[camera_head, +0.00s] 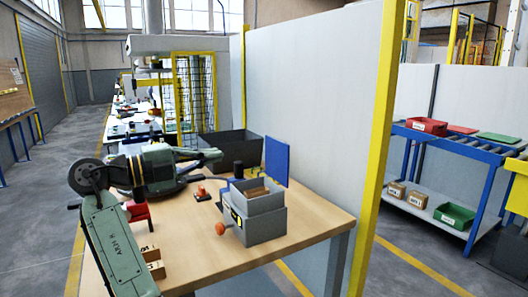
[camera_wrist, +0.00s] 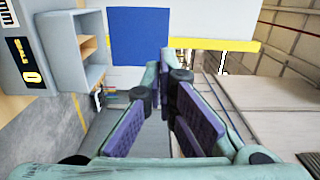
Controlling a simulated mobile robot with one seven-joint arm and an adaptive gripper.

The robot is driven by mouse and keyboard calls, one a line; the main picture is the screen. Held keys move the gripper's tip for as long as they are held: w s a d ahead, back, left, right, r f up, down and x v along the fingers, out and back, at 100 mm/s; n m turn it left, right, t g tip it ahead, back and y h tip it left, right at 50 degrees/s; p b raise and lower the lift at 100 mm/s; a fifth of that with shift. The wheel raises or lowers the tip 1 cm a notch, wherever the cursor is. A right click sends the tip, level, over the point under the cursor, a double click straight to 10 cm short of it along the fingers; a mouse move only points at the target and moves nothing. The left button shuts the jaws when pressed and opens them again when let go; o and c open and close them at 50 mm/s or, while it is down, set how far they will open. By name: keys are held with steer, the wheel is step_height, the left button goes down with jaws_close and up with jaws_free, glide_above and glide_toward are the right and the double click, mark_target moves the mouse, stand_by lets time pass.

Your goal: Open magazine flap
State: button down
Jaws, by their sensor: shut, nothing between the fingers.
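A grey open-topped box unit (camera_head: 262,224) with brown pieces in its top stands on the wooden table. In the wrist view the grey box (camera_wrist: 82,82) is at the left and the blue panel (camera_wrist: 135,37) at top centre. My gripper (camera_head: 217,155) is left of the panel, above the table, apart from the box. Its fingers (camera_wrist: 163,75) are shut and empty.
A dark grey bin (camera_head: 226,146) stands at the table's back. The table's front right is clear.

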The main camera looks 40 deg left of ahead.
steer(key=p, duration=0.5)
glide_toward(276, 147)
steer(key=shift+m+h, duration=0.3)
steer(key=x, duration=0.6)
steer(key=shift+a+r, duration=0.1)
steer(key=shift+w, duration=0.5)
